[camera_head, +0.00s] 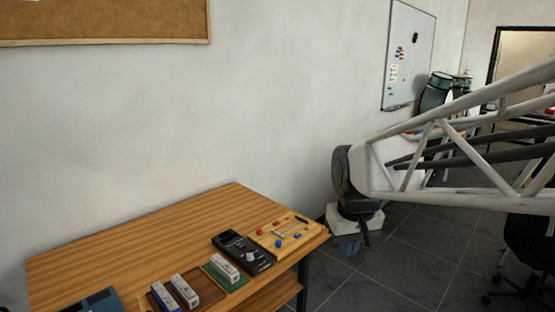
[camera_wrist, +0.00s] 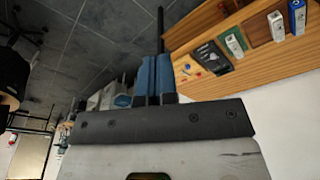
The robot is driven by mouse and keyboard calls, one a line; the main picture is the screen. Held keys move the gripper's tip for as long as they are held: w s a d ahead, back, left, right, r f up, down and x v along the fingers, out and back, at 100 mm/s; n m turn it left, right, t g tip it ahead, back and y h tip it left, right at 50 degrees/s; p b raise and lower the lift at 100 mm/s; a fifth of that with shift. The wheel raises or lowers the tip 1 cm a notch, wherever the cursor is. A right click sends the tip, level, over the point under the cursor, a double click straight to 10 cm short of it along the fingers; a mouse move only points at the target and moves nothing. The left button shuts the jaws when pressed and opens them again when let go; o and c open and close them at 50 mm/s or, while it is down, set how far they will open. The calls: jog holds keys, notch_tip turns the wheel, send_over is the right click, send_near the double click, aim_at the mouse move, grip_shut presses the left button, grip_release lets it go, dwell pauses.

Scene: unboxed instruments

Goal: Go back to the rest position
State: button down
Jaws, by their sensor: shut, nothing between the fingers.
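My gripper (camera_head: 349,247) hangs off the right end of the wooden table, out over the grey floor and partly hidden by my wrist in the head view. Its blue fingers (camera_wrist: 155,76) are close together in the wrist view, with nothing between them. The table (camera_head: 130,236) stands against the wall at the lower left of the head view. A wooden board with red and blue parts (camera_head: 265,239) lies near its right end, closest to my gripper. A black handheld meter (camera_head: 243,252) lies beside the board.
A green tray (camera_head: 236,283) holds a white block (camera_head: 225,267). A blue device (camera_head: 101,301) is cut off at the bottom edge. A dark chair (camera_head: 530,240) stands at right. The table's back left is clear.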

jog(key=s+d+f+m, duration=0.1)
jog(key=s+d+f, duration=0.1)
jog(key=s, duration=0.6)
jog(key=s+d+f+m, duration=0.1)
jog(key=s+d, duration=0.1)
jog(key=s, duration=0.6)
jog(key=shift+s+f+t, duration=0.3)
jog(key=shift+s+f, duration=0.05)
jog(key=shift+d, duration=0.1)
